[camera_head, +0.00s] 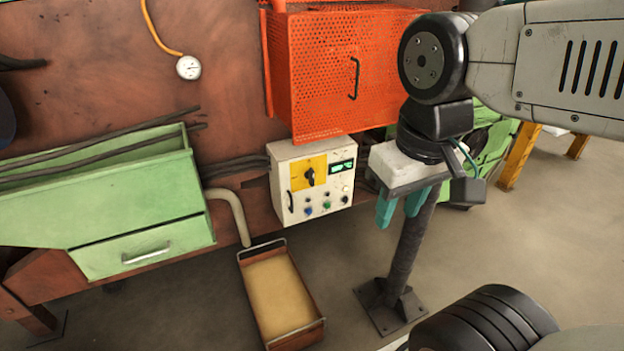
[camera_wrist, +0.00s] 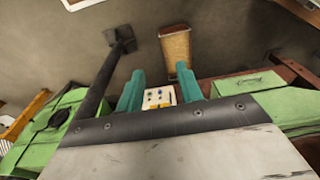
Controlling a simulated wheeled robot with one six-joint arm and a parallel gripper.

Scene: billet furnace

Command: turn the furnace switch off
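The furnace switch (camera_head: 310,176) is a black rotary knob on a yellow plate, at the upper left of a cream control box (camera_head: 342,202). Its knob looks roughly upright, but the exact setting is too small to read. The box has green-lit displays (camera_head: 342,167), several small buttons and a black handle at its left. My gripper (camera_head: 400,218) is right of the box, apart from it, with its teal fingers spread and empty. In the wrist view my gripper (camera_wrist: 160,70) is open, and the control box (camera_wrist: 152,101) shows between the fingers, partly hidden by my gripper body.
An orange mesh furnace cabinet (camera_head: 318,75) stands above the box. A dark post (camera_head: 408,250) with a floor plate stands near my gripper. A tray (camera_head: 278,290) lies below the box. A green drawer unit (camera_head: 150,245) is at the left. Open floor lies right of the tray.

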